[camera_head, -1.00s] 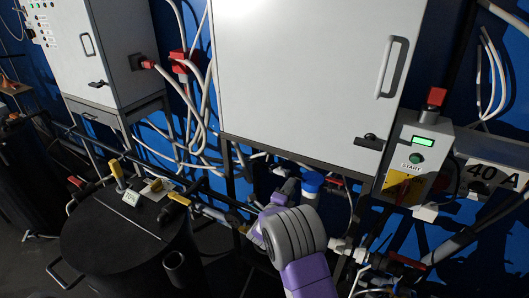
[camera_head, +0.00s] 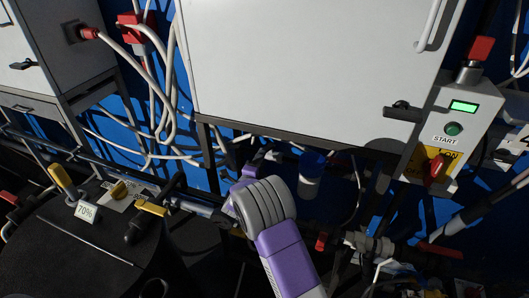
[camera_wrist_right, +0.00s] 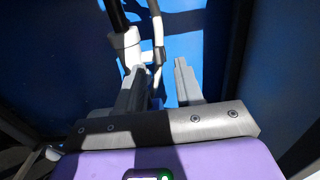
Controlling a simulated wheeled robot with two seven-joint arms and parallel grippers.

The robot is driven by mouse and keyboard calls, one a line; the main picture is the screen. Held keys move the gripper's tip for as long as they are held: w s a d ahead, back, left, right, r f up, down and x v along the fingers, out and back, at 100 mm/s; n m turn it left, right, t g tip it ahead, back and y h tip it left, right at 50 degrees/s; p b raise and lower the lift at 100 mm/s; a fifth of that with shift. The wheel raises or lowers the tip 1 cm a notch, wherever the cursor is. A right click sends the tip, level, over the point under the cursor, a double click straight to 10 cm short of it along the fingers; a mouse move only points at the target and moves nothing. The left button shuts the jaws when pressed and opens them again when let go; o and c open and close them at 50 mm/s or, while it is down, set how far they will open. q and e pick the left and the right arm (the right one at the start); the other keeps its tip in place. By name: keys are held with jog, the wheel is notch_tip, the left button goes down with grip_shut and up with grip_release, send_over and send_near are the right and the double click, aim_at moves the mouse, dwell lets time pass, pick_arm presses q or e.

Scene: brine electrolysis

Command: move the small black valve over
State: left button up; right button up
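My right gripper (camera_head: 258,161) reaches in among the pipes under the large white cabinet, on my purple and grey arm. In the right wrist view its two grey fingers (camera_wrist_right: 160,68) stand apart, so it is open. A white pipe fitting (camera_wrist_right: 127,47) and a thin white tube with a dark band lie just beyond the fingers. I cannot make out the small black valve for certain; dark parts near the fingertips are in shadow or partly hidden by my gripper. My left gripper is not in view.
The white cabinet (camera_head: 300,62) hangs above my right arm, with a black latch (camera_head: 401,108). A black tank (camera_head: 75,250) with yellow-handled valves is at left, and a START box (camera_head: 455,130) at right.

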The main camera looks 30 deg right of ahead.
aim_at(266, 148)
jog(key=x, duration=0.6)
jog(key=shift+w+d+b, duration=0.2)
jog(key=shift+b, duration=0.15)
grip_shut()
